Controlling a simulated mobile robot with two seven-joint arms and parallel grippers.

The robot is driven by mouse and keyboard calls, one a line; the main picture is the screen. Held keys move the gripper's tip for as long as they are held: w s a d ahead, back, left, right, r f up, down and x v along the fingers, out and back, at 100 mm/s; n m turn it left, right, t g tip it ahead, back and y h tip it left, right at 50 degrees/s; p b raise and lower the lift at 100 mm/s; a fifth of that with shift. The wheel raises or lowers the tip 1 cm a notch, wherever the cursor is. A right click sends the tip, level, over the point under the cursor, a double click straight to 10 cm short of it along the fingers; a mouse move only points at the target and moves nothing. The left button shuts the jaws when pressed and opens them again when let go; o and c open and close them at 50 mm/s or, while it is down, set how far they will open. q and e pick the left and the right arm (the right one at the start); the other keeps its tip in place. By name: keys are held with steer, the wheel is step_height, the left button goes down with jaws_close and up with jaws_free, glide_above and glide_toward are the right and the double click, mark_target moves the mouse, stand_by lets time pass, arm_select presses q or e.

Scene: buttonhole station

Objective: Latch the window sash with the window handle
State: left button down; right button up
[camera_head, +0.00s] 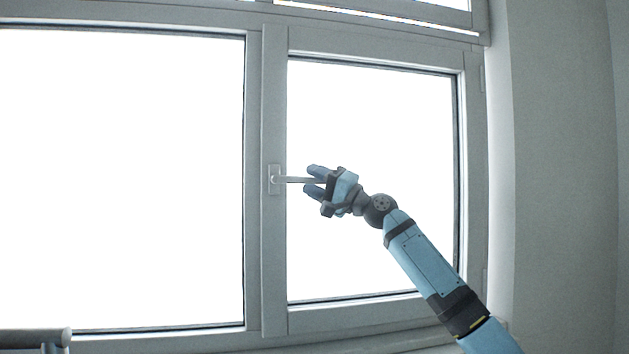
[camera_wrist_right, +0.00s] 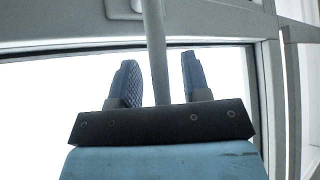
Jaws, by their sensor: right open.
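The window handle (camera_head: 296,180) is a slim grey lever on a small plate (camera_head: 275,180) on the left stile of the right-hand window sash (camera_head: 274,255). The lever lies level and points right. The sash looks closed against its frame. My right gripper (camera_head: 314,181) is open at the lever's free end, one finger above and one below. In the right wrist view the lever (camera_wrist_right: 156,45) runs between the two spread fingers, with gaps on both sides. The lever's far end is hidden by the gripper. My left gripper is not in view.
A large bright pane (camera_head: 120,180) fills the left side. A plain wall (camera_head: 565,180) stands right of the window. A grey bar-like thing (camera_head: 35,339) shows at the bottom left corner; I cannot tell what it is. The space before the panes is clear.

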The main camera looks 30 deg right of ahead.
steer(key=shift+c, duration=0.3)
jaws_close()
